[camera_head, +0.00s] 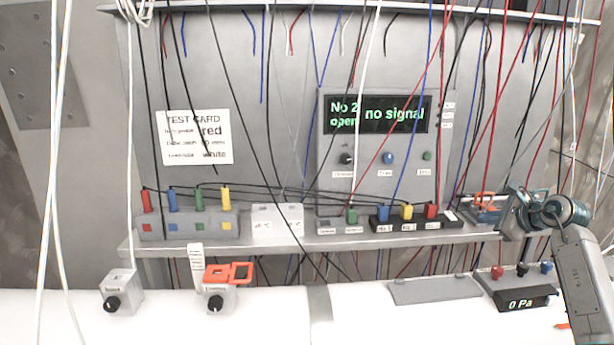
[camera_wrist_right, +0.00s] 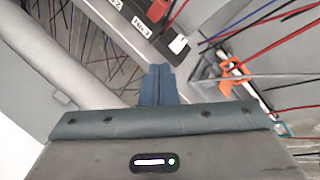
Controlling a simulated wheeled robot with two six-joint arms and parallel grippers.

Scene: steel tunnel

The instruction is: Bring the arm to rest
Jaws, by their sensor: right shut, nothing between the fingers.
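My right arm comes in from the right edge in the head view. Its gripper (camera_head: 513,210) is at the right end of the grey shelf, close to an orange-handled tool (camera_head: 484,202). In the right wrist view the two blue-grey fingers (camera_wrist_right: 158,84) are together with nothing between them. The orange-handled tool also shows in that view (camera_wrist_right: 236,76), to the right of the fingers and apart from them. My left arm and gripper are not in view.
The shelf (camera_head: 290,241) holds a socket block with coloured plugs (camera_head: 188,224) and several terminal blocks. A panel display (camera_head: 376,114) reads "no signal". Many wires hang in front of the wall.

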